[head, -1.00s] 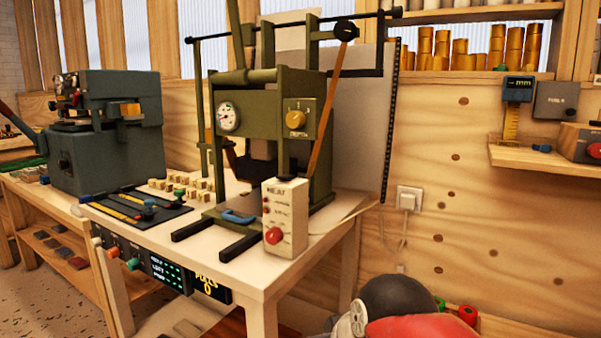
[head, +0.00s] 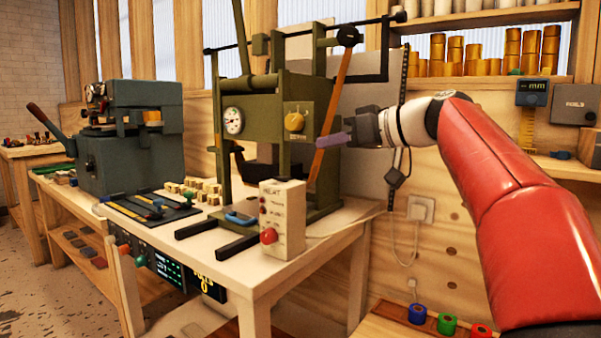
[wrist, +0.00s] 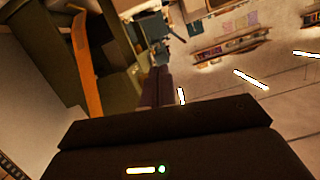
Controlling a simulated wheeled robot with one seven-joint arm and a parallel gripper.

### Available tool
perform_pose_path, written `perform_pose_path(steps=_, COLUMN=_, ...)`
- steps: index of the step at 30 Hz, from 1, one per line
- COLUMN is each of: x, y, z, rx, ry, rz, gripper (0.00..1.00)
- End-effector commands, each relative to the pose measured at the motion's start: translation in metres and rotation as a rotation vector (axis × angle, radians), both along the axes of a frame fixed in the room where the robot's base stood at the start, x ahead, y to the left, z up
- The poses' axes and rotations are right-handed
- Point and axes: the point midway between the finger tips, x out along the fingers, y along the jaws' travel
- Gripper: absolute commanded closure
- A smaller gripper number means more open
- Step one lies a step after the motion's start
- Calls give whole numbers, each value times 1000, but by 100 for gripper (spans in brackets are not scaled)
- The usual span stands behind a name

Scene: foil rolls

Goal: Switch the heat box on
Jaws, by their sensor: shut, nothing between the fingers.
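The heat box (head: 283,217) is a cream upright box with small red parts on its face and a round red knob low on its front. It stands at the front right of the white table, before the green press (head: 262,112). My gripper (head: 322,141) is shut and empty, up beside the right side of the press, above and to the right of the heat box. Its fingers point left, close to the orange-brown strap. In the wrist view the shut fingers (wrist: 152,88) show near the press, and I cannot make out the heat box there.
A wall socket (head: 421,209) with a plug and cable is right of the table. A grey-green machine (head: 128,125) stands at the left. Foil rolls (head: 448,324) lie in a tray at the lower right. The white table's front right corner is clear.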

Motion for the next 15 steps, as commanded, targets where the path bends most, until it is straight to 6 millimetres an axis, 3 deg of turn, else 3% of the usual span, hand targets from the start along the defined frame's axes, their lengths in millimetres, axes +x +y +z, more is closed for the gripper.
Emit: perform_pose_path(steps=15, x=6, y=9, z=0, rx=3, ry=-6, rz=6, gripper=100)
